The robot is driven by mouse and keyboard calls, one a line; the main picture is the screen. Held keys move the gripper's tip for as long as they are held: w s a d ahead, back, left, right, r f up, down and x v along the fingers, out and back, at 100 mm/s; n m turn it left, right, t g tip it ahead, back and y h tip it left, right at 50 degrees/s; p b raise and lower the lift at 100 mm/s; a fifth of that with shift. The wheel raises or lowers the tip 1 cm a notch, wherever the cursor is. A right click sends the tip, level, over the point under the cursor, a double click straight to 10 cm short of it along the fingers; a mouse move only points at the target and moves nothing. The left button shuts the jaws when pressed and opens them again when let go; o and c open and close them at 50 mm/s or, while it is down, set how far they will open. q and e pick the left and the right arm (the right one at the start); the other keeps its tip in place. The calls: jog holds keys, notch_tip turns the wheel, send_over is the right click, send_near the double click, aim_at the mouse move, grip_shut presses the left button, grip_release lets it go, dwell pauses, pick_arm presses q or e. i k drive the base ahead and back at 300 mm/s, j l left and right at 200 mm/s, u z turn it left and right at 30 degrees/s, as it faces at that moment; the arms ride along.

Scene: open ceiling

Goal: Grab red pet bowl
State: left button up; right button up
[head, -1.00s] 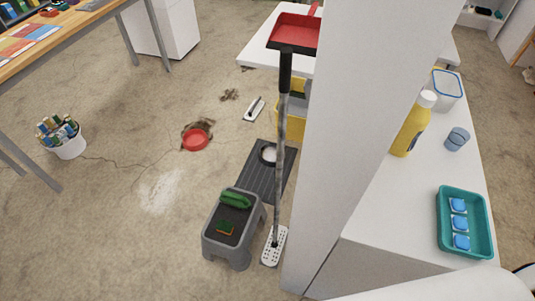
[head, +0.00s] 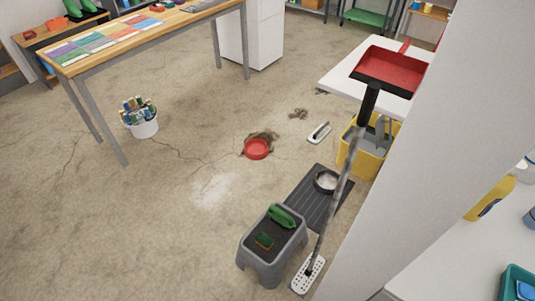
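The red pet bowl (head: 257,150) sits on the concrete floor near the middle of the head view.
A grey step stool (head: 272,248) with a green brush stands nearer, beside a long-handled mop (head: 309,274). A white wall (head: 440,170) blocks the right. A white bucket (head: 141,120) stands left. Floor around the red bowl is mostly open.

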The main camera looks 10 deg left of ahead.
aim_at(256, 149)
jog(key=u, duration=0.65)
jog(key=j+u, duration=0.15)
jog(key=u, duration=1.2)
jog(key=j+u, duration=0.1)
jog(key=u, duration=0.55)
jog(key=i+u, duration=0.1)
jog(key=u, duration=1.25)
jog(key=i+u, duration=0.1)
jog(key=u, duration=1.2)
jog(key=l, duration=1.05)
jog(key=l+z, duration=0.25)
jog(key=l, duration=0.3)
jog(key=l+z, duration=0.3)
jog(key=l, duration=0.25)
jog(key=l+z, duration=0.25)
jog(key=l, duration=0.3)
jog(key=i+l+z, duration=0.3)
jog(key=l, duration=0.2)
jog(key=k+l+z, duration=0.15)
jog(key=l+z, duration=0.3)
jog(key=l, duration=0.3)
jog(key=k+l+z, duration=0.1)
jog(key=l+z, duration=0.35)
jog(key=l, duration=0.3)
jog(key=i+l+z, duration=0.1)
jog(key=l+z, duration=0.35)
jog(key=l, duration=2.9)
